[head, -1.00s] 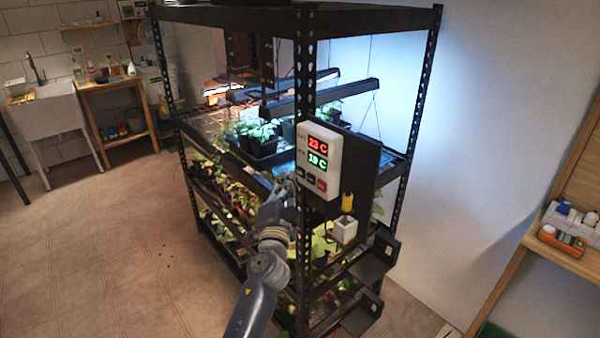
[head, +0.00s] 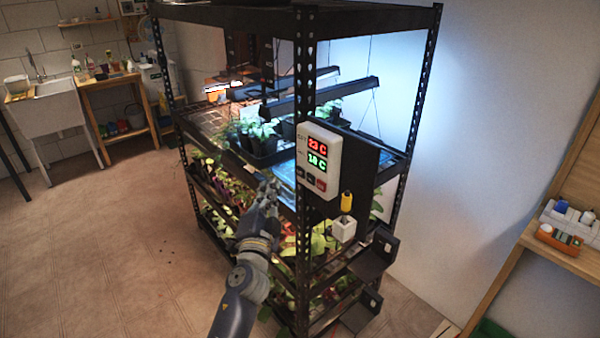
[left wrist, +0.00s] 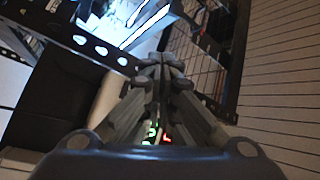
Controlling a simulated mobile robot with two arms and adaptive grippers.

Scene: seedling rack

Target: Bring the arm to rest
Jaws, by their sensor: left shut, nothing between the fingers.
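My left arm comes up from the bottom of the head view. Its gripper (head: 268,190) is shut and empty, in front of the black seedling rack (head: 305,130), left of the white temperature controller (head: 319,160). In the left wrist view the closed fingers (left wrist: 160,70) point toward the rack's dark perforated post (left wrist: 95,48) and bright grow lights. I cannot tell whether the fingertips touch the rack. My right gripper is in neither view.
The rack holds several seedling trays under a hanging grow light (head: 322,97). A wooden shelf (head: 560,235) stands at right. The tiled floor (head: 100,250) at left is clear.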

